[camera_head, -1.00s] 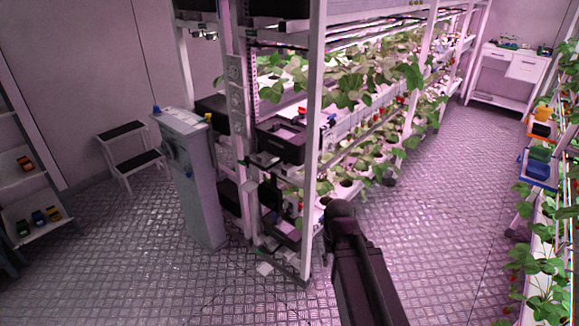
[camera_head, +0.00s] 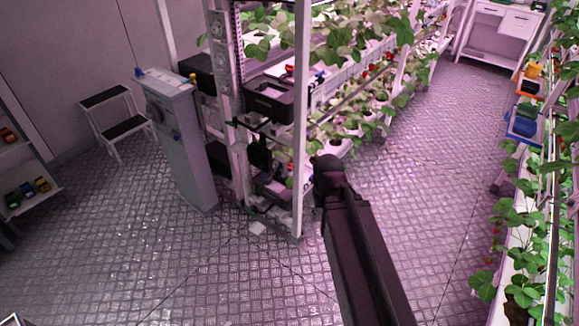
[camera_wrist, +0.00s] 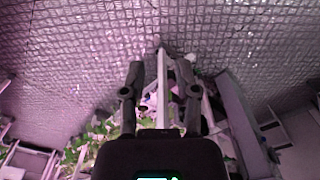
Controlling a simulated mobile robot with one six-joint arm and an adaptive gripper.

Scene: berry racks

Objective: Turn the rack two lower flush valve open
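The berry rack (camera_head: 301,120) with a white corner post stands at the centre of the head view, left of my arm. A small red and blue part (camera_head: 290,170) shows low on its near end, beside the lower black tray (camera_head: 272,188); I cannot tell whether it is the lower flush valve or how its handle is turned. My gripper (camera_wrist: 160,70) is open and empty in the wrist view, its two dark fingers apart. Behind the fingers is the rack post (camera_wrist: 162,90), seen upside down with leaves beside it. The head view does not show my fingertips.
A grey cabinet (camera_head: 176,140) stands left of the rack, with a step stool (camera_head: 118,120) beyond it. Shelves (camera_head: 30,165) are at the left edge. Another planted rack (camera_head: 548,220) lines the right side. The patterned floor (camera_head: 420,170) between the racks is clear.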

